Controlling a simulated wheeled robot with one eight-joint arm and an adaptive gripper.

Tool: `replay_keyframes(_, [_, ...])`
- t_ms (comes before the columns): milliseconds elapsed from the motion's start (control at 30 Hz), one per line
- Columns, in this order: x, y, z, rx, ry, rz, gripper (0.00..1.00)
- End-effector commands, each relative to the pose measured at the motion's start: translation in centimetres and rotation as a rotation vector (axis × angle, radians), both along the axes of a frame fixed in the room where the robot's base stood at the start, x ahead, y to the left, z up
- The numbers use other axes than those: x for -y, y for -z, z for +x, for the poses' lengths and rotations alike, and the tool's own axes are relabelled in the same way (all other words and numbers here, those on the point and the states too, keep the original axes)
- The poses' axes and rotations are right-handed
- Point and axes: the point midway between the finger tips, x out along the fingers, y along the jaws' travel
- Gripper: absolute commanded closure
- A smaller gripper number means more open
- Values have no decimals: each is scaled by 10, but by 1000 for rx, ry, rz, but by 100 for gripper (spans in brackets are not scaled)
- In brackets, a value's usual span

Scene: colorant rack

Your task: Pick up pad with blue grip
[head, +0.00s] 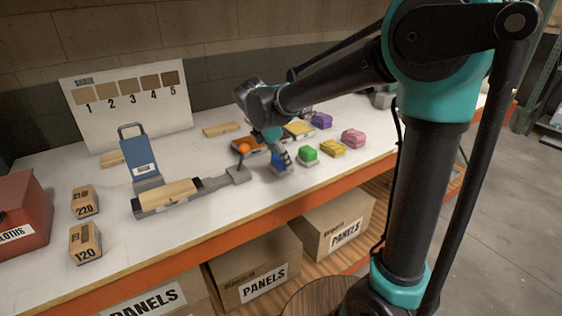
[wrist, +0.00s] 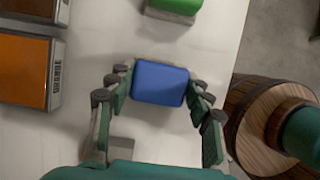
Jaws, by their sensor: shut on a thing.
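The pad with the blue grip (wrist: 160,83) is between my gripper's fingers (wrist: 160,92) in the wrist view, with a finger against each side. In the head view the blue pad (head: 278,161) is partly hidden by my gripper (head: 280,156), which reaches down to the white bench top from above. I cannot tell whether the pad is resting on the bench or slightly lifted. Its underside is hidden.
A green-grip pad (head: 307,154) is close to the blue one, with yellow (head: 332,148), pink (head: 353,138) and purple (head: 321,121) pads beyond. An orange box (wrist: 25,70) lies to the left in the wrist view. A clamp fixture with a wood block (head: 168,194) stands left.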

Motion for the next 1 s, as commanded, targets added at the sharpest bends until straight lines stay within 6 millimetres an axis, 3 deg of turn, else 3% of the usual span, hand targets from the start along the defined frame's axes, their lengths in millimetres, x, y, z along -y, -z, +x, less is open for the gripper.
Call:
replay_keyframes(167, [0,-27,0,0,0,0,78])
replay_keyframes(600, [0,-143,0,0,0,0,78])
replay_keyframes(800, [0,-176,0,0,0,0,78])
replay_keyframes(1000, [0,-190,0,0,0,0,78])
